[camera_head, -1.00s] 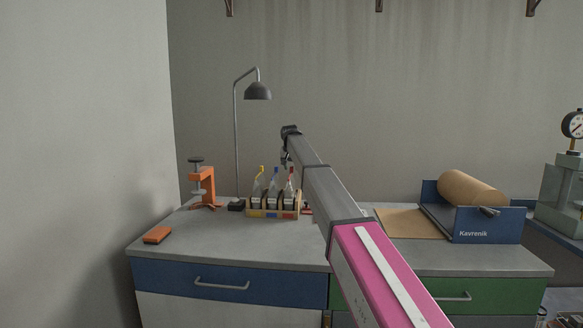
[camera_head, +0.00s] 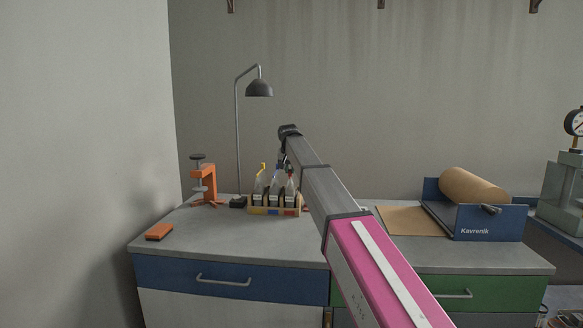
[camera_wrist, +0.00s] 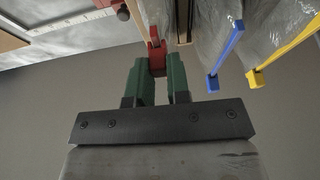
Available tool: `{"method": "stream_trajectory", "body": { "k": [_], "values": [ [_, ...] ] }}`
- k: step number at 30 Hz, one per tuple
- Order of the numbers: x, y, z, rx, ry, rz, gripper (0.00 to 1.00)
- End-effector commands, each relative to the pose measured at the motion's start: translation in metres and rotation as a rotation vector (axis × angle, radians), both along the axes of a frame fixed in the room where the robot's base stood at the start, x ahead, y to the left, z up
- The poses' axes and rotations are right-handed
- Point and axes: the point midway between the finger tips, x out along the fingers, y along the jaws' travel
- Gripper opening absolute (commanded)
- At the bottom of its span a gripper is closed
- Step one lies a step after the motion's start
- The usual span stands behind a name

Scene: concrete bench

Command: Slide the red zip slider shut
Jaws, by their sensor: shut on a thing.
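The red zip slider (camera_wrist: 157,58) shows in the wrist view between my gripper's green fingertips. My gripper (camera_wrist: 158,68) is shut on it, and the fingers hide part of it. The bag beneath it is mostly hidden, so I cannot tell how far along its zip the slider sits. In the head view several clear bags (camera_head: 260,184) stand in a small rack (camera_head: 258,210) with yellow, blue and red labels. The end of my arm is above the rack, and my gripper's fingers are too small to make out there.
A blue slider (camera_wrist: 213,83) and a yellow slider (camera_wrist: 255,78) are right of my gripper in the wrist view. A lamp (camera_head: 259,88) stands behind the rack. An orange clamp (camera_head: 204,184) is left, and a paper roll (camera_head: 473,187) right.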

Motion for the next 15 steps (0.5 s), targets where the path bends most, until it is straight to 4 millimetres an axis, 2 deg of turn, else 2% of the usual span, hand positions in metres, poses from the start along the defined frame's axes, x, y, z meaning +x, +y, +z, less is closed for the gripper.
{"method": "stream_trajectory", "body": {
  "k": [8, 9, 10, 11, 15],
  "values": [
    [0.0002, -0.0002, 0.0004, -0.001, -0.002, 0.0, 0.0],
    [0.0003, -0.0002, 0.0005, -0.001, -0.002, 0.0, 0.3],
    [0.0004, -0.0001, 0.0005, -0.001, -0.002, 0.0, 0.4],
    [0.0004, -0.0001, 0.0005, -0.001, -0.002, 0.0, 0.44],
    [0.0003, -0.0002, 0.0005, -0.001, -0.002, 0.0, 0.44]
  ]
}}
